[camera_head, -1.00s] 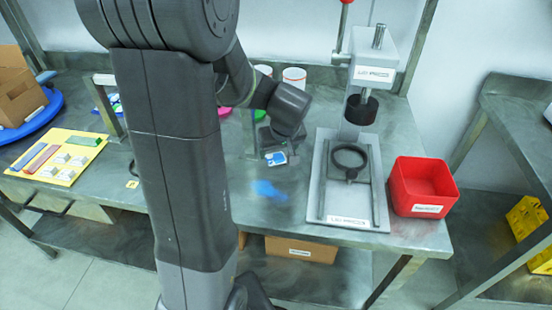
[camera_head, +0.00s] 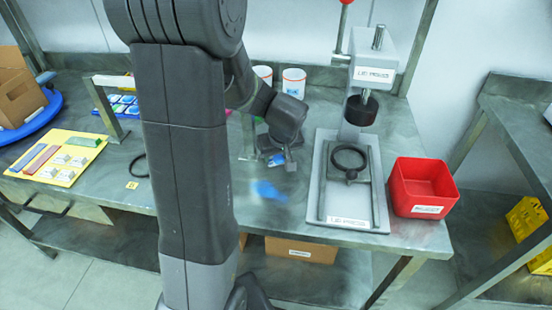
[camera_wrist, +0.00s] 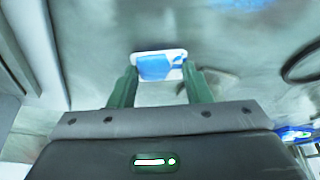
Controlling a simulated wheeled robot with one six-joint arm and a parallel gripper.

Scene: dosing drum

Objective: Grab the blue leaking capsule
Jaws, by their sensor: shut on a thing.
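The blue and white capsule (camera_wrist: 158,66) sits between the two fingertips of my gripper (camera_wrist: 158,74) in the wrist view. The green fingers are shut on its sides. In the head view the capsule (camera_head: 276,159) shows as a small blue and white piece at my gripper (camera_head: 283,161), partly hidden by it. I cannot tell whether it still touches the table. A blue spill (camera_head: 267,190) lies on the metal table just in front of it.
A grey lid press (camera_head: 348,180) stands to the right, with a red bin (camera_head: 424,187) beside it. White cups (camera_head: 293,82) stand behind my gripper. A yellow board (camera_head: 60,158) with small blocks lies at the left, near a blue round tray (camera_head: 42,116) and cardboard box.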

